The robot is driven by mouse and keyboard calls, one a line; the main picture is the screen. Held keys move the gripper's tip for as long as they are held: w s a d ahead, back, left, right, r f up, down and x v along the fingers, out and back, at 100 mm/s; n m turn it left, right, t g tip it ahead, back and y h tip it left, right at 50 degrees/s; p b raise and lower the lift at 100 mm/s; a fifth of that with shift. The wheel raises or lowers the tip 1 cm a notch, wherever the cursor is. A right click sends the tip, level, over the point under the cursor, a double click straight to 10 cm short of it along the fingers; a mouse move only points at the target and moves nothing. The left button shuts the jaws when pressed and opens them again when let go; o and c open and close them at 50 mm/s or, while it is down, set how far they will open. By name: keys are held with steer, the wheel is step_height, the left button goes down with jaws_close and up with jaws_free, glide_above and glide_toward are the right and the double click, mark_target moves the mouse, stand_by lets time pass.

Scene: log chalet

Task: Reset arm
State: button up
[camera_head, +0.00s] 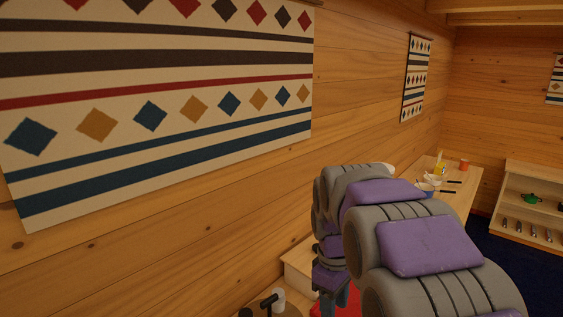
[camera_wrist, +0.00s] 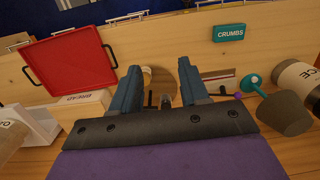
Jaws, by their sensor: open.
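My arm (camera_head: 400,235), grey with purple pads, reaches forward and bends down in the head view. My gripper (camera_wrist: 155,85) shows in the wrist view with its two blue-grey fingers spread apart and nothing held between them. It hangs over a wooden surface (camera_wrist: 140,55) with several items on it. In the head view the gripper's fingertips are hidden low in the picture, behind and below the arm.
Around my gripper are a red tray (camera_wrist: 70,62), a teal box marked CRUMBS (camera_wrist: 229,32), a grey cup-like object (camera_wrist: 284,113) and a labelled jar (camera_wrist: 300,78). A log wall (camera_head: 250,190) runs close on the left. A shelf unit (camera_head: 535,205) stands at the far right.

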steer(key=s+d+f+m+b, duration=0.1)
steer(key=s+f+m, duration=0.2)
steer(key=s, duration=0.6)
steer(key=s+d+f+m+b, duration=0.1)
steer(key=s+f+m+b, duration=0.1)
steer(key=s, duration=0.8)
steer(key=s+d+f+m+b, duration=0.1)
steer(key=s+f+m, duration=0.3)
steer(key=s, duration=0.6)
step_height(320, 180, down, 2)
steer(key=shift+s+f+m+g+y+b, duration=0.15)
steer(key=shift+s+m+g+y+b, duration=0.15)
steer(key=shift+m+g+b, duration=0.15)
